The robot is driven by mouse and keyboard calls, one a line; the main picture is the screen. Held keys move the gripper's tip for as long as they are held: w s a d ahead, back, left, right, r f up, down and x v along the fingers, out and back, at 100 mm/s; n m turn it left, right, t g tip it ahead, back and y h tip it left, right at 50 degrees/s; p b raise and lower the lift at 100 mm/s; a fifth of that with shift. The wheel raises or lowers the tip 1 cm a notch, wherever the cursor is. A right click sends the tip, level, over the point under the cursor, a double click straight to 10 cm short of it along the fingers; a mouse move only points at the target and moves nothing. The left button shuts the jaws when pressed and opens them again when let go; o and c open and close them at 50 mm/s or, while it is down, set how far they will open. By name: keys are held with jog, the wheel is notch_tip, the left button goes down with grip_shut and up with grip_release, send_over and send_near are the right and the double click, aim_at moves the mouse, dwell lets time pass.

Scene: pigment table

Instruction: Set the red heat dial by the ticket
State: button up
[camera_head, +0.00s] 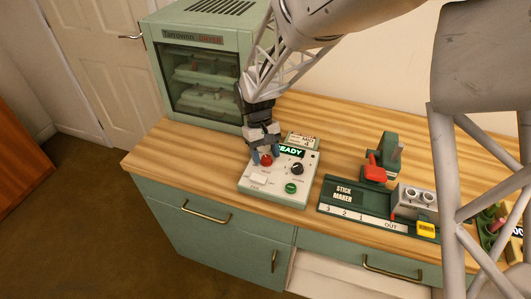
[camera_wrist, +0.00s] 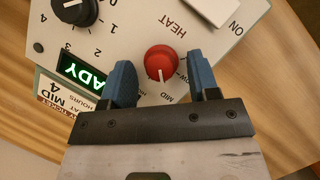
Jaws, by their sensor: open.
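The red heat dial (camera_wrist: 161,60) sits on the panel of a pale control box (camera_head: 257,188). In the wrist view its white mark points down, roughly toward the MID label, with LOW to the right. The ticket (camera_wrist: 62,104), standing at the box's back edge, reads MID and 4 HOURS; it also shows in the head view (camera_head: 301,141). My gripper (camera_head: 265,157) is open over the dial. In the wrist view its blue fingers (camera_wrist: 161,76) stand on either side of the dial, with gaps visible. In the head view the fingers partly hide the dial.
The box also carries a black knob (camera_head: 297,169), a green button (camera_head: 291,188), a white switch (camera_head: 259,180) and a lit READY display (camera_head: 291,152). A green oven (camera_head: 205,120) stands behind left. The stick maker (camera_head: 345,194) lies right. Bare wood (camera_head: 190,150) is free at left.

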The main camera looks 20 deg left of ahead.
aim_at(262, 155)
jog(key=v, duration=0.7)
jog(key=shift+r, duration=0.35)
jog(key=shift+w, duration=0.1)
dwell(0.4)
jog(key=s+d+r+m+t+y, duration=0.15)
jog(key=d+r, duration=0.25)
jog(key=d, duration=0.4)
jog(key=s+d+r+m, duration=0.15)
jog(key=d+r, duration=0.25)
jog(key=d, duration=0.4)
jog(key=s+d+r+m+t+y, duration=0.1)
jog(key=s+d+r, duration=0.25)
jog(key=d, duration=0.45)
jog(key=s+d+r+m+t, duration=0.2)
jog(key=s+d+m, duration=0.3)
jog(key=s+d, duration=1.1)
jog(key=shift+d+t, duration=0.25)
jog(key=shift+t, duration=0.4)
